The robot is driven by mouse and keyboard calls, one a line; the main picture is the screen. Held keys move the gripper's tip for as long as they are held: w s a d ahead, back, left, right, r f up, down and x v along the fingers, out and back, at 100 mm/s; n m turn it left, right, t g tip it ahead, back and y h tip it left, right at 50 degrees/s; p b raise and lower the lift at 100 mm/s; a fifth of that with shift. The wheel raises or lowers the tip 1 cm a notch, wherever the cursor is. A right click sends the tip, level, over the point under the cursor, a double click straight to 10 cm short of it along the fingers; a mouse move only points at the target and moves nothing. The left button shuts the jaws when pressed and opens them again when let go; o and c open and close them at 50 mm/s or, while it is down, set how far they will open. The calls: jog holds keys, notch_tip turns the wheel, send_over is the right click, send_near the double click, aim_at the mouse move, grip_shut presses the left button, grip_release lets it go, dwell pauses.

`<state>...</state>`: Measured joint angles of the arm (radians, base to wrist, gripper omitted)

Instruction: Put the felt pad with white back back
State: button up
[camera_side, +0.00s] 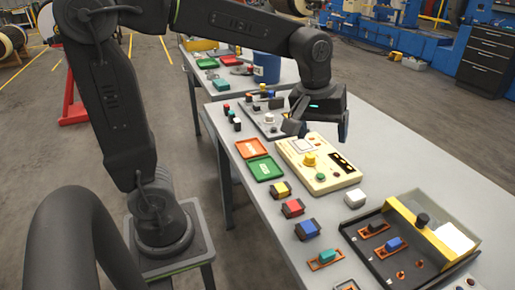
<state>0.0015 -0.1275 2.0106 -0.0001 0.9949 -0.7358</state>
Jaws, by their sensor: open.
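My gripper (318,128) is above the far half of the grey workbench (405,150), with its jaws apart and nothing visible between them. It hangs just beyond a cream instrument box. A small white block (355,197) lies on the bench right of that box; I cannot tell whether it is the felt pad with white back. Blocks with yellow (281,189), red (293,207) and blue (308,229) tops stand in a row along the left edge. A dark tray (385,262) at the near right has orange-rimmed places, some holding small parts.
The cream instrument box (318,163) with a yellow knob stands mid-bench. Orange (251,148) and green (265,168) trays lie left of it. A yellow-walled bin (432,232) with a white item backs the dark tray. The bench's right side is clear.

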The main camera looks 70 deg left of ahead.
jog(key=s+f+m+t, duration=0.1)
jog(key=s+m+t, duration=0.1)
jog(key=s+m, duration=0.6)
jog(key=s, duration=0.6)
jog(key=shift+t, duration=0.3)
